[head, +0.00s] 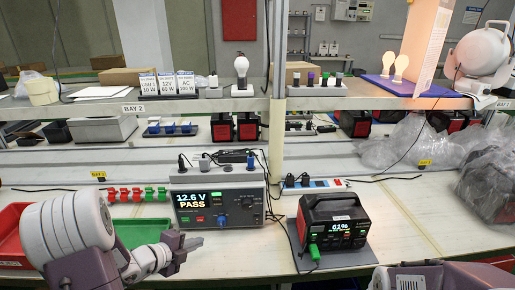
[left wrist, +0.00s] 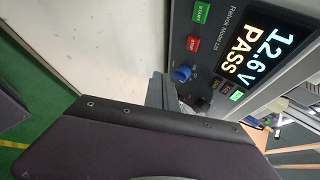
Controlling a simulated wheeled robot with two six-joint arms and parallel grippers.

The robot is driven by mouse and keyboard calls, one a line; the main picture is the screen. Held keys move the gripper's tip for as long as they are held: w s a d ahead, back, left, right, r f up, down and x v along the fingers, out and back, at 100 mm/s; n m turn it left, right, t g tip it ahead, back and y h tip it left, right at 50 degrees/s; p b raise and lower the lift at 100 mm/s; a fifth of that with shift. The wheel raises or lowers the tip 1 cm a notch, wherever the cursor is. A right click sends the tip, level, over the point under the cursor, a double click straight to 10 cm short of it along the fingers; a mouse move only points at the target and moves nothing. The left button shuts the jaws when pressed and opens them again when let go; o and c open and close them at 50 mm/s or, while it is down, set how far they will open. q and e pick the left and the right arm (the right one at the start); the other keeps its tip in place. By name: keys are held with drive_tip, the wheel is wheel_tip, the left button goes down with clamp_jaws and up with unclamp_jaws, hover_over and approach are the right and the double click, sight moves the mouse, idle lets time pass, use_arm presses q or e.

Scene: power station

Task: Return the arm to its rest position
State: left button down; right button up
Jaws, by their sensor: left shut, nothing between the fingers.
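My left gripper (head: 193,242) is in front of the grey tester, low in the head view, with its fingers closed together and nothing between them. The tester (head: 218,202) shows "12.6 V PASS" on its display and has a blue knob. In the left wrist view the tester (left wrist: 222,50) fills the upper right, and my left gripper's fingers (left wrist: 160,92) show near the middle, partly hidden by a dark part of my gripper. Part of my right arm shows at the bottom right of the head view; its fingers are out of the picture.
A black and red power unit (head: 333,228) reading 61% stands right of the tester, with a green plug at its front. A red bin (head: 12,232) and a green bin (head: 150,228) lie at the left. A shelf edge (head: 190,106) crosses behind. Bench between the tester and power unit is narrow.

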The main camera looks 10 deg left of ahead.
use_arm(q)
drive_tip(key=shift+m+h, duration=0.6)
drive_tip(key=shift+m, duration=0.3)
drive_tip(key=d, duration=0.1)
drive_tip(key=w+d+r, duration=0.1)
drive_tip(key=d, duration=0.2)
drive_tip(key=shift+w+d+r, duration=0.15)
drive_tip(key=shift+d+r, duration=0.2)
drive_tip(key=s+d+r+m+g+h, duration=0.1)
drive_tip(key=s+d+m+g+h, duration=0.35)
drive_tip(key=d+m, duration=0.7)
drive_tip(key=s+d+f+m+g+y, duration=0.2)
drive_tip(key=s+m+g, duration=0.1)
drive_tip(key=s+m, duration=0.3)
drive_tip(key=s+d+f+m+g+y, duration=0.1)
drive_tip(key=s+d+m+g+y, duration=0.15)
drive_tip(key=s+m, duration=0.4)
drive_tip(key=a+f+m+y, duration=0.1)
drive_tip(key=a+m+y, duration=0.3)
drive_tip(key=m, duration=0.8)
drive_tip(key=a+f+m+y, duration=0.1)
drive_tip(key=a+f+m, duration=0.1)
drive_tip(key=a+m, duration=0.75)
drive_tip(key=d+r+m+p, duration=0.3)
drive_tip(key=r+p, duration=0.9)
drive_tip(key=shift+r+p, duration=0.35)
drive_tip(key=shift+r, duration=0.05)
